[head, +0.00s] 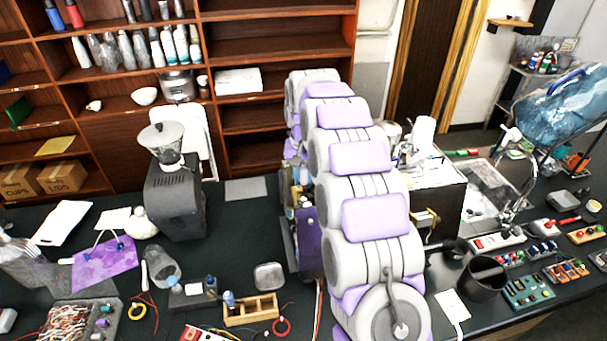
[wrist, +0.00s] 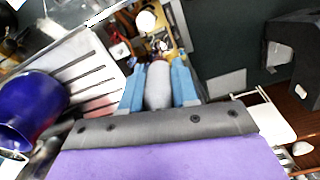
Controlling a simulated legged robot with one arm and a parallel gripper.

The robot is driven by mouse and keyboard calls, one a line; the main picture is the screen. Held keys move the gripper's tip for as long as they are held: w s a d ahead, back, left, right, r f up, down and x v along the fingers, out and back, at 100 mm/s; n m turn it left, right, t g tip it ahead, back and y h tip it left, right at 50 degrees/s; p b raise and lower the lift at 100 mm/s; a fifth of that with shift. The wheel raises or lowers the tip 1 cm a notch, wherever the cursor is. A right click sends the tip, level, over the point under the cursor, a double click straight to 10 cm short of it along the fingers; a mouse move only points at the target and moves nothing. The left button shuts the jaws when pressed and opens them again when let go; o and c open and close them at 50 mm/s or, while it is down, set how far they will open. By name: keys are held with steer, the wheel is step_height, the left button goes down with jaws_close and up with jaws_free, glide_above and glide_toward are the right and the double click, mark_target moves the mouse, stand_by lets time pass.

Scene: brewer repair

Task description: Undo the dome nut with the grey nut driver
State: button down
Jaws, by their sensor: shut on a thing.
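In the wrist view the two blue fingers of my gripper (wrist: 158,84) are shut around a light grey, rounded body, which I take for the handle of the grey nut driver (wrist: 158,86). The driver points away from me toward a cluttered tan and brass-coloured area with small fittings. Its far end is too small to make out, so I cannot tell whether it touches a nut. I cannot pick out the dome nut in either view. In the head view my arm hides the gripper and driver. The brewer (head: 437,190), white-topped with a dark side, stands just right of my arm.
A black grinder (head: 176,195) stands left. A sink (head: 487,190) and a black cup (head: 486,277) are to the right, with several small parts trays. The counter between grinder and arm is mostly clear. Shelves (head: 270,45) stand behind.

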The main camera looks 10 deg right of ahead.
steer(key=shift+w+r, duration=0.1)
steer(key=shift+w+r, duration=0.1)
steer(key=shift+r, duration=0.2)
steer(key=shift+r+p, duration=0.55)
steer(key=shift+r, duration=0.65)
steer(key=shift+r, duration=0.15)
steer(key=shift+r+p, duration=1.05)
steer(key=shift+r, duration=1.35)
steer(key=shift+s+f, duration=0.1)
steer(key=shift+s, duration=0.1)
